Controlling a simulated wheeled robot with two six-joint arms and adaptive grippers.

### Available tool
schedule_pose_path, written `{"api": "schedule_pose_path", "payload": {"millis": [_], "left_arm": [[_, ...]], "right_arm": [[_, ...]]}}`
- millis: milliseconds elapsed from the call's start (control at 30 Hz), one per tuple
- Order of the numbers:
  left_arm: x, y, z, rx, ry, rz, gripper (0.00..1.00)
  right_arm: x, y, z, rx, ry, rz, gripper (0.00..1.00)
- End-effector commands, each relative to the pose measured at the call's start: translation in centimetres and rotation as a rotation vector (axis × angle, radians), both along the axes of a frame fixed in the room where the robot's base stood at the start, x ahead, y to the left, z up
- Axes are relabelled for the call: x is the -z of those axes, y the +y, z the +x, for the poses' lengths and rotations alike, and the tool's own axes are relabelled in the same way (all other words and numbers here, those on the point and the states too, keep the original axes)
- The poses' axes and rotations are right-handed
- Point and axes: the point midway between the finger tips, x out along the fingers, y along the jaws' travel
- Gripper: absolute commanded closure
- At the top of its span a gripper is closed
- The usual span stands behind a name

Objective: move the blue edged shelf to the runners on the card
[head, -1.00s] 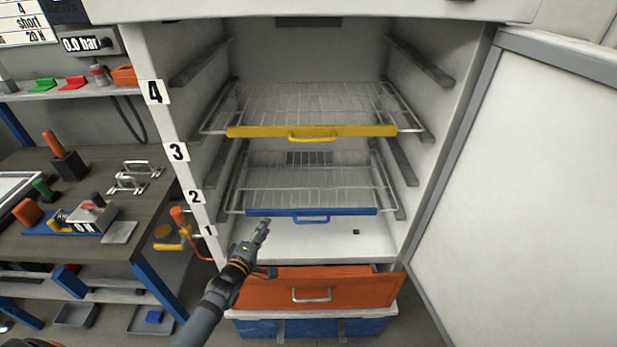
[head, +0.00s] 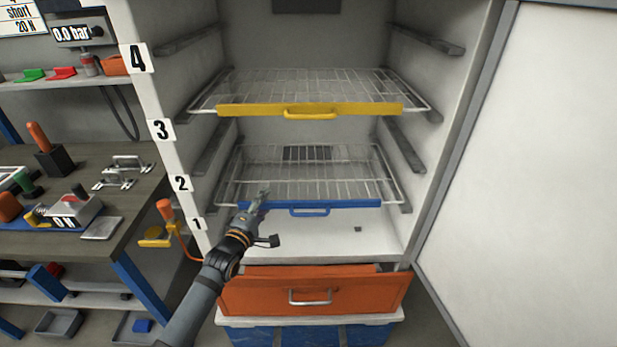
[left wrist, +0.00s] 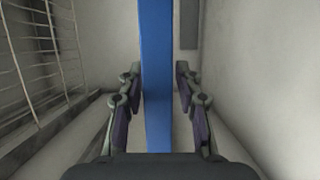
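The blue edged shelf (head: 345,204) is a wire shelf with a blue front bar and a small blue handle. It sits low in the open white cabinet, on the lowest runners I can make out. My left gripper (head: 257,202) is at the left part of the blue bar. In the left wrist view its two fingers stand on either side of the blue bar (left wrist: 157,110), with gaps on both sides. The top runners, left (head: 188,40) and right (head: 428,40), are empty. The card (head: 20,18) is cut off; "short" and "20 N" show. My right gripper is out of view.
A yellow edged shelf (head: 350,108) sits above the blue one, with an empty runner (head: 405,147) between them. Number labels 1 to 4 mark the cabinet's left post. An orange drawer (head: 350,290) is below. The open door (head: 540,180) bounds the right side; a workbench (head: 125,215) stands left.

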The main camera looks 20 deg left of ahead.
Motion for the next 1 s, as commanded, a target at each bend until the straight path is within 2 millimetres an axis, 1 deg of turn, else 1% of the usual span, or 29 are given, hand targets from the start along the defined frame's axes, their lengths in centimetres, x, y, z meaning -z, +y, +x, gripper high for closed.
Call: {"api": "schedule_pose_path", "payload": {"millis": [67, 133, 233, 333, 433, 600, 633, 867, 900, 1000], "left_arm": [[0.2, 0.1, 0.4, -0.001, -0.002, -0.002, 0.66], [0.7, 0.2, 1.5, -0.001, -0.003, -0.003, 0.66], [0.9, 0.5, 3.3, -0.001, -0.004, -0.003, 0.66], [0.6, 0.4, 4.7, -0.002, -0.003, -0.003, 0.66], [0.4, 0.3, 5.2, -0.001, 0.0, -0.002, 0.66], [0.3, 0.3, 5.2, -0.001, 0.001, -0.001, 0.66], [0.3, 0.3, 5.2, -0.001, 0.001, -0.001, 0.67], [0.3, 0.3, 5.2, -0.001, 0.001, -0.001, 0.99], [0.4, 0.3, 5.2, -0.001, 0.001, -0.001, 1.0], [0.4, 0.3, 5.2, -0.001, 0.001, -0.001, 1.0]], "right_arm": [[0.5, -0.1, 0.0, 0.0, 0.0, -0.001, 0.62], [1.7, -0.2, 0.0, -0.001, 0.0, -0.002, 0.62], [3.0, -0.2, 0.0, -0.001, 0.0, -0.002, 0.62], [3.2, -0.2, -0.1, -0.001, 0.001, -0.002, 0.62], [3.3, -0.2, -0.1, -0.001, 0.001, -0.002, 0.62], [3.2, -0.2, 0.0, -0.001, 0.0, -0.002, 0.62], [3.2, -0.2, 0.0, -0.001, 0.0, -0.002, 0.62], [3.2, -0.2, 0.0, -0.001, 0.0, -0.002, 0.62], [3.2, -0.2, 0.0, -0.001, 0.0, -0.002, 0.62], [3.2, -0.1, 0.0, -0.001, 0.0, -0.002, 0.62]]}}
